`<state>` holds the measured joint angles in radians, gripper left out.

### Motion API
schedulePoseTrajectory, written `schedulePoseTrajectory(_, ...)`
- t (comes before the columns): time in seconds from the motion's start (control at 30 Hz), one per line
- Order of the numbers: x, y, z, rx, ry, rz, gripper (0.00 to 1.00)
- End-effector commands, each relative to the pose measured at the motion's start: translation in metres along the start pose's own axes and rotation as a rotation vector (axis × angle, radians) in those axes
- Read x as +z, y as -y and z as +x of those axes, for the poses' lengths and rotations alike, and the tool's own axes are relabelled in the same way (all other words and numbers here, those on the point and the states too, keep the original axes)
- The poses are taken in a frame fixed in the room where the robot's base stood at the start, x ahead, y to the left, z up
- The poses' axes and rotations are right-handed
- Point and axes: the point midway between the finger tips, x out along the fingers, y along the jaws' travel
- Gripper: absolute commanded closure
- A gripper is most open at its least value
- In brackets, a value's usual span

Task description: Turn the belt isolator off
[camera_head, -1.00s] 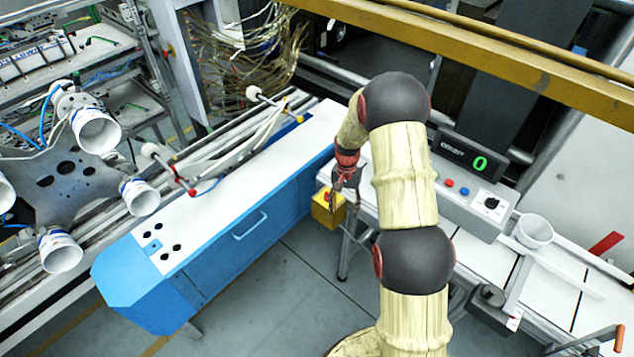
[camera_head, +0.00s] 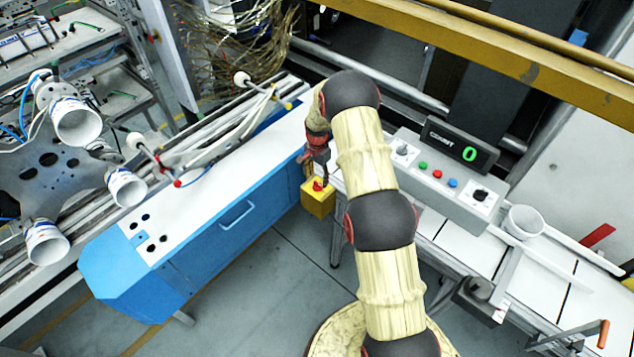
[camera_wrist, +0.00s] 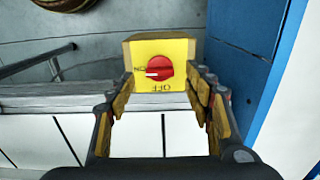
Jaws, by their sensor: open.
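The belt isolator is a yellow box (camera_head: 318,201) with a red rotary knob (camera_head: 318,185), at the corner between the blue cabinet and the white conveyor. In the wrist view the yellow face (camera_wrist: 182,48) shows the red knob (camera_wrist: 160,67) in front of me. The knob's white mark points left, to the label that reads ON upside down; OFF is at the bottom edge of the face. My gripper (camera_head: 317,166) is just above the box. In the wrist view my gripper (camera_wrist: 162,85) is open and empty, its fingers on either side of the knob, seemingly not touching it.
The blue cabinet (camera_head: 232,258) stands close beside the isolator. The white conveyor (camera_head: 455,243) with a control panel (camera_head: 440,186) and a counter display (camera_head: 459,147) reading 0 lies to the right. Open grey floor (camera_head: 262,300) is in front.

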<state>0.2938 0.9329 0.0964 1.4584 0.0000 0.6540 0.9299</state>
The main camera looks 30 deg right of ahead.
Motion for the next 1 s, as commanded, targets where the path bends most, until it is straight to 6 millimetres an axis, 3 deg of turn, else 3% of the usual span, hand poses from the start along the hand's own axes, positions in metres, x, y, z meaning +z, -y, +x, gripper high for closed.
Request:
schedulePoseTrajectory(0.2, 0.000, 0.000, 0.026, 0.000, 0.000, -0.001, 0.48)
schedulePoseTrajectory(0.57, 0.000, 0.000, 0.032, 0.000, 0.000, -0.001, 0.48)
schedulePoseTrajectory(1.0, 0.000, 0.000, 0.032, 0.000, 0.000, -0.001, 0.72)
